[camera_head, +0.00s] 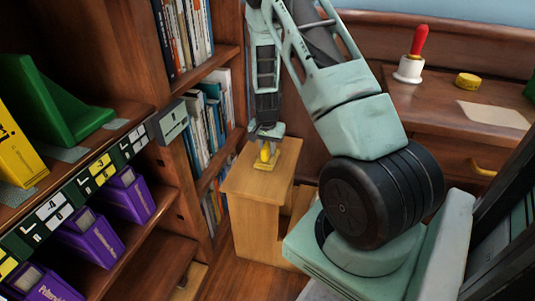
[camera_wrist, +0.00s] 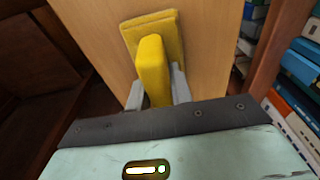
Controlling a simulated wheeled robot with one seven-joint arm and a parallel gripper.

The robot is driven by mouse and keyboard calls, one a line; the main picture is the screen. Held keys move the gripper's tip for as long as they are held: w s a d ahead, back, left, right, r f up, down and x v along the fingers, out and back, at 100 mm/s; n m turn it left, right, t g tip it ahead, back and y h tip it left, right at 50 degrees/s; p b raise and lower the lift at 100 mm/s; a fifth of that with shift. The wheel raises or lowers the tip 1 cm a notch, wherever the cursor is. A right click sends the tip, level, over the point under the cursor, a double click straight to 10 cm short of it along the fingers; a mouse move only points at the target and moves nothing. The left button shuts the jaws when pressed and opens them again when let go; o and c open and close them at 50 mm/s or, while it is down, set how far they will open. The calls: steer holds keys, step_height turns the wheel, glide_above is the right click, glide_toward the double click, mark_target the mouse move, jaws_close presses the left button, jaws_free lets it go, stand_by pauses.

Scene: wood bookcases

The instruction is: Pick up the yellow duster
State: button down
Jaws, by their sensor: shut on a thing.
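The yellow duster (camera_head: 264,165) is at the top of a small light-wood stand (camera_head: 252,186), near its back edge in the head view. In the wrist view the duster (camera_wrist: 152,68) has a flat yellow base with a raised yellow handle. My gripper (camera_head: 266,145) reaches down from above and is shut on the handle, with one grey finger on each side of it in the wrist view (camera_wrist: 154,92). I cannot tell whether the duster's base still touches the stand top.
A bookcase with books (camera_head: 200,115) stands close to the left of the stand. Purple boxes (camera_head: 128,195) and a green bookend-like piece (camera_head: 50,105) sit on nearer shelves. A wooden desk (camera_head: 440,105) at the right holds a red-handled bell (camera_head: 411,66) and a yellow round tin (camera_head: 467,80).

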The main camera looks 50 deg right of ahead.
mark_target(268, 143)
step_height(268, 143, up, 10)
steer(key=p, duration=0.3)
steer(key=shift+r, duration=0.15)
steer(key=c, duration=1.9)
jaws_free()
steer(key=shift+c, duration=1.2)
steer(key=shift+s, duration=0.1)
